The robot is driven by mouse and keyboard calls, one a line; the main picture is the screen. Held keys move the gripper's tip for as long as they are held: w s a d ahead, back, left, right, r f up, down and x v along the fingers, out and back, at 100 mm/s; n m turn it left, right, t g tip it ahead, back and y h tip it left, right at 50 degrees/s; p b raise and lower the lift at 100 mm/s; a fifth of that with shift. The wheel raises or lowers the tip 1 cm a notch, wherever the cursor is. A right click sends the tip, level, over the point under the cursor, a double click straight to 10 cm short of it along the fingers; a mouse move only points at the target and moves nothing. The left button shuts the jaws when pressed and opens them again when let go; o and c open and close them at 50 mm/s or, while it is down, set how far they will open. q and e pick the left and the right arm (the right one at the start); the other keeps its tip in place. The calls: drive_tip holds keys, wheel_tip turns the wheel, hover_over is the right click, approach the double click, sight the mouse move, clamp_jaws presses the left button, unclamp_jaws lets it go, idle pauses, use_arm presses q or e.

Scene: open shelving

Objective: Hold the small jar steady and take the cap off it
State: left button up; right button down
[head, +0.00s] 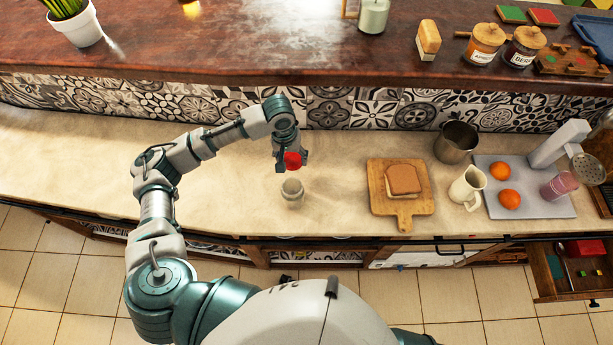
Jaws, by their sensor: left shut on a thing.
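The small jar (292,190) stands upright on the beige counter. It is pale and its mouth looks uncovered. My left gripper (291,162) is above and just behind the jar, shut on the red cap (293,160). The cap is apart from the jar in the picture, with a small gap between them. The gripper's fingers partly hide the cap. My right gripper is not in view.
A wooden board (410,209) with bread, a metal pot (456,142), a cream jug (467,187) and a grey tray (548,207) with oranges stand to the right. The counter (70,165) left of my arm is clear. A drawer (546,281) is open at lower right.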

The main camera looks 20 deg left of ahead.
sight(289, 161)
use_arm(q)
wheel_tip(289, 161, down, 8)
drive_tip(key=shift+s+f, duration=0.1)
drive_tip(key=shift+s, duration=0.05)
drive_tip(key=shift+f, duration=0.3)
drive_tip(key=o, duration=0.8)
drive_tip(key=shift+d+f, duration=0.1)
drive_tip(key=shift+c, duration=0.2)
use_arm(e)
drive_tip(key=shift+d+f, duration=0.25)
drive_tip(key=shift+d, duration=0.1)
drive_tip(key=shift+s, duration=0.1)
use_arm(q)
drive_tip(key=r, duration=0.5)
drive_tip(key=shift+a, duration=0.25)
drive_tip(key=r, duration=0.6)
drive_tip(key=shift+s+a+r, duration=0.1)
drive_tip(key=shift+s+a, duration=0.1)
drive_tip(key=shift+a, duration=0.05)
drive_tip(key=shift+r, duration=0.45)
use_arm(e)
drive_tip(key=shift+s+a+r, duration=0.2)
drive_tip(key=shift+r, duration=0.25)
